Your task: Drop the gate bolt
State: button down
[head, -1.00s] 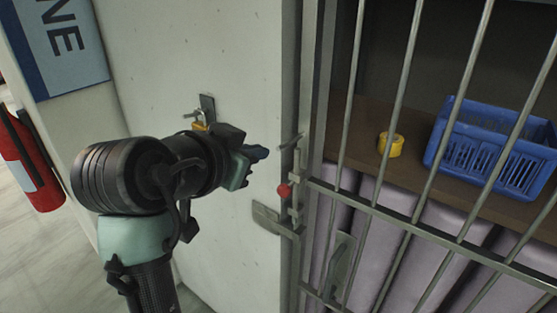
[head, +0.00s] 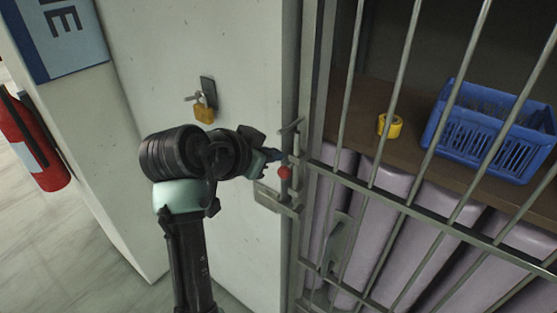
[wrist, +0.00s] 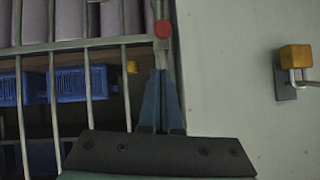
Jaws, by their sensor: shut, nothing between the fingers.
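The gate bolt is a vertical metal rod with a red knob (head: 284,172) on the gate's edge beside the wall. The knob also shows at the top of the wrist view (wrist: 163,29). My gripper (head: 277,154) is shut and empty, just beside the bolt rod and a little above the knob in the head view. In the wrist view its blue fingers (wrist: 160,85) lie together and point toward the knob; whether they touch the bolt I cannot tell. The barred gate (head: 343,130) stands right of the bolt and looks closed. A metal bracket (head: 270,198) sits on the wall below the knob.
A yellow padlock (head: 204,112) hangs on a hook on the wall (head: 240,60). A fire extinguisher (head: 35,145) is at far left.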

jog(key=p, duration=0.2)
send_near(290, 166)
jog(key=w+d+f, duration=0.1)
jog(key=w+d, duration=0.1)
jog(key=w, duration=0.1)
jog(key=shift+a+f, duration=0.15)
jog(key=shift+f, duration=0.55)
jog(key=shift+s+f, duration=0.1)
notch_tip(290, 166, down, 5)
jog(key=b, duration=0.4)
jog(key=shift+b, duration=0.3)
